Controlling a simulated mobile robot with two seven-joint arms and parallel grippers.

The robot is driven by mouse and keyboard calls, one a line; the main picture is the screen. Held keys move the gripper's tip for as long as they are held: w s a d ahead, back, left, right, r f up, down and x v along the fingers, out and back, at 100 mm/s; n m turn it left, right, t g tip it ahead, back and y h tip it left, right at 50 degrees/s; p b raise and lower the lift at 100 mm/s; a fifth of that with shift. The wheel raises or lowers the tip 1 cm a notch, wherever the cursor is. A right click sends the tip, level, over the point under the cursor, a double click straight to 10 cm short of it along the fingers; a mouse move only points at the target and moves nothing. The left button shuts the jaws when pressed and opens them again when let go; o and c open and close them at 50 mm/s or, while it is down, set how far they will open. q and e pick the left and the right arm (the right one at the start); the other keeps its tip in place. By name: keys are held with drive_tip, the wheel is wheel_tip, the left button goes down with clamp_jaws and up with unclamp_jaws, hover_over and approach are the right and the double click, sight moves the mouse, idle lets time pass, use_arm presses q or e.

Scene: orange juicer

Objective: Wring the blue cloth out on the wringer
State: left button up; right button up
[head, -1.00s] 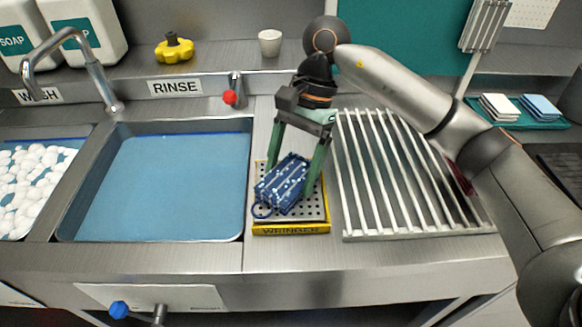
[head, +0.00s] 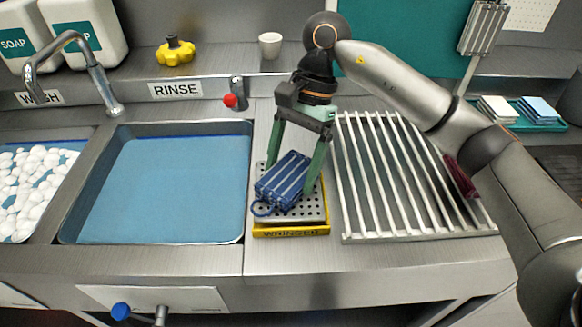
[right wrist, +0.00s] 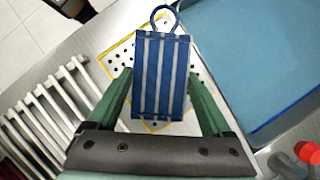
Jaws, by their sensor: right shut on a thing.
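The blue cloth (head: 284,182), striped with lighter lines and with a loop at one end, is bunched over the wringer. The wringer (head: 318,209) is a perforated metal plate in a yellow, labelled frame, right of the rinse basin. My right gripper (head: 287,178) points down over it, its green fingers on both sides of the cloth, shut on it. In the right wrist view the cloth (right wrist: 161,75) lies between the fingers, its loop at the far end, and hides part of the wringer plate (right wrist: 121,58). Whether the cloth touches the plate is unclear. My left gripper is not in view.
The rinse basin (head: 165,190) of blue water lies left of the wringer, with a red-knobbed tap (head: 234,97) behind. A slatted metal rack (head: 405,237) is close on the right. A white cup (head: 270,45) and yellow knobbed object (head: 175,50) stand on the back shelf.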

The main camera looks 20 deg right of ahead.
sight(291, 171)
drive_tip(key=shift+r+p, duration=1.35)
drive_tip(key=shift+r, duration=1.35)
